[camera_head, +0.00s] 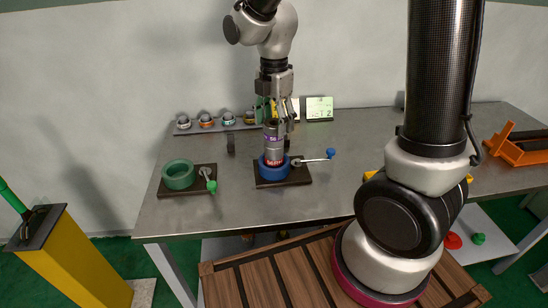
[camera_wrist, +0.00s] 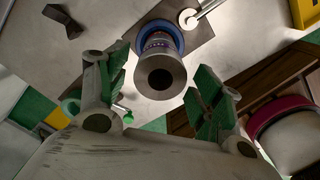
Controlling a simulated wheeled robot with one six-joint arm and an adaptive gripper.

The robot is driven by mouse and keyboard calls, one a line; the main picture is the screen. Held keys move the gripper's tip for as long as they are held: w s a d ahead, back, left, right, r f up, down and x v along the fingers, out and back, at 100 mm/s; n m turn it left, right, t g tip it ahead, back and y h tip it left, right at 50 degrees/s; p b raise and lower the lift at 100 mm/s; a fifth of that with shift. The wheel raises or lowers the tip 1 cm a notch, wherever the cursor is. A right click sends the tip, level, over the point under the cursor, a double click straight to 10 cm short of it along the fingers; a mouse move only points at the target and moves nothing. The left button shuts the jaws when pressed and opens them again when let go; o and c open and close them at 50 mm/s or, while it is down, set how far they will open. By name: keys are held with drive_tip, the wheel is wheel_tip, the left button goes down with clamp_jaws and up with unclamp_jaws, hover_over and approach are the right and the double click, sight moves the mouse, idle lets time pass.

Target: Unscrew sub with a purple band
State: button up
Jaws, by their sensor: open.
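The sub with a purple band (camera_head: 273,141) is a grey cylinder standing upright on top of a grey piece with a red label (camera_head: 274,159), held in the blue vise (camera_head: 265,171). In the wrist view the sub's open top end (camera_wrist: 160,78) faces the camera. My gripper (camera_head: 277,108) is above and around the top of the stack in the head view, pointing down. In the wrist view its two green-padded fingers (camera_wrist: 163,97) are spread apart, with the sub's end between and slightly beyond them. I see no contact with the sub.
A green vise (camera_head: 178,176) stands empty at the left of the table (camera_head: 230,208). The blue vise's handle (camera_head: 329,154) sticks out to the right. A rack (camera_head: 190,128) with several banded pieces lies at the back. A small green-lit display (camera_head: 320,108) stands behind. An orange holder (camera_head: 520,147) is at far right.

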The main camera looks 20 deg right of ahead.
drive_tip(key=m, duration=1.5)
drive_tip(key=shift+m, duration=0.3)
drive_tip(key=m, duration=0.4)
